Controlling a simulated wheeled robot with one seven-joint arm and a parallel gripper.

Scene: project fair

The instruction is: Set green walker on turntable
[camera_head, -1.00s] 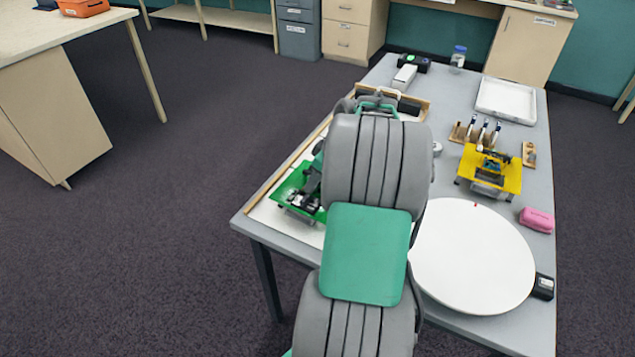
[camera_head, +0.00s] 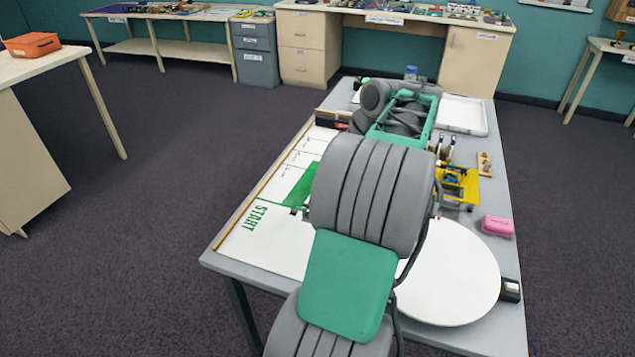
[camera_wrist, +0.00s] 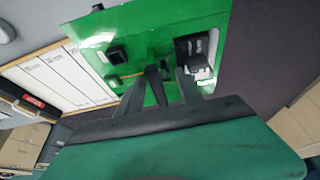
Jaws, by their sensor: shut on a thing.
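The green walker (camera_wrist: 150,50) fills the top of the wrist view, a flat green plate with dark parts on it. My gripper (camera_wrist: 162,75) is shut on it, its dark fingers close together at a part of the walker. In the head view a piece of the green walker (camera_head: 298,188) shows left of my arm, above the white START track; my arm hides the rest and the gripper. The white round turntable (camera_head: 455,275) lies at the right front of the grey table, partly behind my arm, and its visible top is bare.
A yellow walker (camera_head: 462,186) stands behind the turntable. A pink block (camera_head: 497,227) and a small black device (camera_head: 511,290) sit at the table's right edge. A white tray (camera_head: 462,115) is at the back. The START track (camera_head: 262,240) lies along the left side.

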